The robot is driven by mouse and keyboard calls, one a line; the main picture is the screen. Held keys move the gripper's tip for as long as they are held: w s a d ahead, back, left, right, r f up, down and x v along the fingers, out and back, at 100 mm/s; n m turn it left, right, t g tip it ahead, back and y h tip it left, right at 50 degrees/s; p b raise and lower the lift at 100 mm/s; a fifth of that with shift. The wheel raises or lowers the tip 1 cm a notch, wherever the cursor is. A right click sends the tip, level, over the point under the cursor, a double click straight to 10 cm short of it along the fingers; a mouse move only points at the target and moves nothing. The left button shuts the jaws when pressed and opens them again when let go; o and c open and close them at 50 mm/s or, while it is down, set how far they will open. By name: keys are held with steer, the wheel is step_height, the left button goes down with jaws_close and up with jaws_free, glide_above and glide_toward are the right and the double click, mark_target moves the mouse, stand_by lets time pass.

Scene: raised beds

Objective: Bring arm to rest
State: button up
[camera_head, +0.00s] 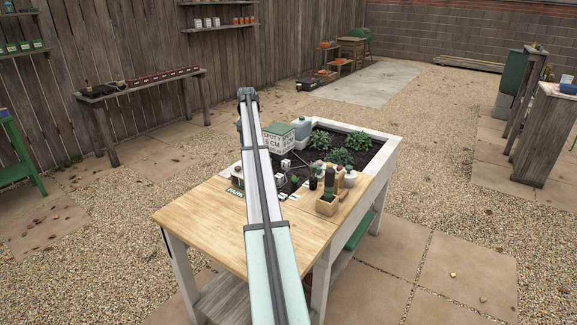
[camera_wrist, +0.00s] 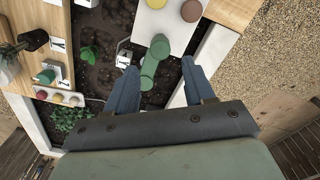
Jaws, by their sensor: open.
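My arm (camera_head: 262,190) stretches in the head view from the bottom edge up over the raised-bed table, ending in a dark joint above it. My gripper (camera_wrist: 160,72) shows in the wrist view with its two blue-grey fingers spread apart. A green, round-ended object (camera_wrist: 152,62) shows in the gap between the fingers, with neither finger touching it as far as I can see. I cannot tell its height below the fingers. Nothing is clearly held. In the head view the gripper is not visible.
The table (camera_head: 205,221) has a bare wooden top in front and a soil bed with green plants (camera_head: 340,157) behind. A sign box (camera_head: 278,140), a grey-green container (camera_head: 302,128) and a wooden caddy (camera_head: 327,205) with bottles crowd the middle. Gravel and paving surround it.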

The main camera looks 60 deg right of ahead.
stand_by(0.3)
